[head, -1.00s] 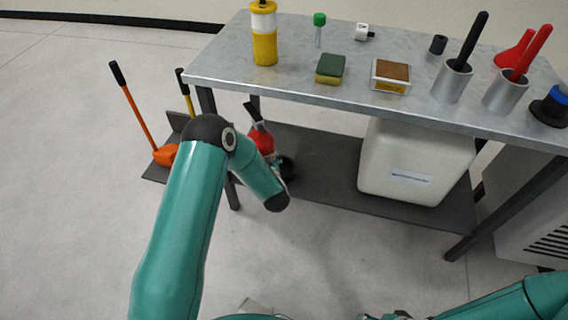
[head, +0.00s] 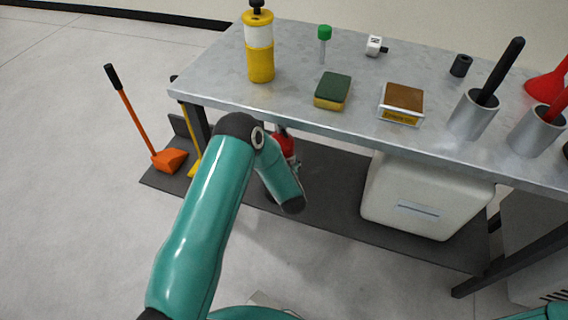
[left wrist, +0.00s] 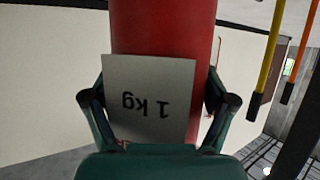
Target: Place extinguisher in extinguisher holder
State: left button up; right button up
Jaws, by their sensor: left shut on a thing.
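The extinguisher (head: 284,145) is red with a dark top. It shows just under the table's front edge in the head view, partly hidden by my left arm. In the left wrist view the red extinguisher (left wrist: 165,28) fills the middle, with a white "1 kg" label upside down. My left gripper (left wrist: 158,105) is shut on it, one finger on each side of the label. The left fingers are hidden in the head view. I cannot make out an extinguisher holder in either view. My right gripper is out of view.
A metal table (head: 220,75) carries a yellow-and-white bottle (head: 260,62), a sponge (head: 333,91) and cups with tools. Its dark lower shelf (head: 330,200) holds a white container (head: 420,195). An orange long-handled tool (head: 168,160) stands at the left. The floor further left is clear.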

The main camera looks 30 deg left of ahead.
pick_arm(q)
jog(key=shift+a+f+b, duration=0.15)
jog(key=shift+a+f, duration=0.05)
jog(key=shift+f, duration=0.45)
jog(key=shift+a+f+b, duration=0.15)
jog(key=shift+f, duration=0.45)
notch_tip(320, 180, down, 3)
jog(key=shift+s+f+b, duration=0.1)
jog(key=shift+f+b, duration=0.05)
jog(key=shift+b, duration=0.4)
jog(key=o, duration=1.6)
jog(key=shift+s+d+f, duration=0.1)
jog(key=shift+f, duration=0.1)
jog(key=shift+o, duration=0.2)
